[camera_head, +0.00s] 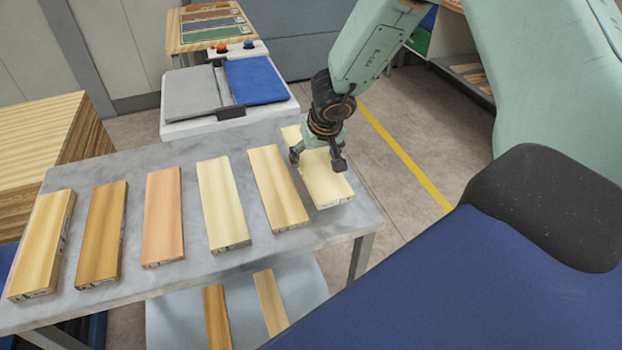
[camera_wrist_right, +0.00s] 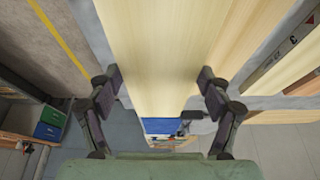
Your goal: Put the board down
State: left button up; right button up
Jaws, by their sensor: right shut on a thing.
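My right gripper (camera_head: 322,157) is shut across the pale board (camera_head: 327,189) at the right end of the grey table (camera_head: 330,225). The board lies at or just above the tabletop, roughly in line with the row; I cannot tell whether it touches the table. In the right wrist view the pale board (camera_wrist_right: 165,60) runs between the two fingers (camera_wrist_right: 162,90), one at each side edge. My left gripper is not in view.
Several other boards lie in a row, the nearest being a yellowish board (camera_head: 277,187). A white machine with a blue panel (camera_head: 254,80) stands behind the table. Two boards lie on the lower shelf (camera_head: 180,318). Stacked wood (camera_head: 50,150) stands at left.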

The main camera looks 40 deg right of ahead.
jog(key=shift+w+d+f+b, duration=0.1)
jog(key=shift+d+f+b, duration=0.1)
jog(key=shift+f, duration=0.3)
jog(key=shift+w+d+f+b, duration=0.1)
jog(key=shift+f+b, duration=0.05)
jog(key=shift+f, duration=0.3)
jog(key=shift+s+a+f+b, duration=0.2)
jog(key=shift+f+b, duration=0.2)
jog(key=shift+f, duration=0.05)
jog(key=shift+f+b, duration=0.85)
jog(key=shift+f, duration=0.45)
jog(key=shift+w, duration=0.15)
jog(key=shift+f, duration=0.1)
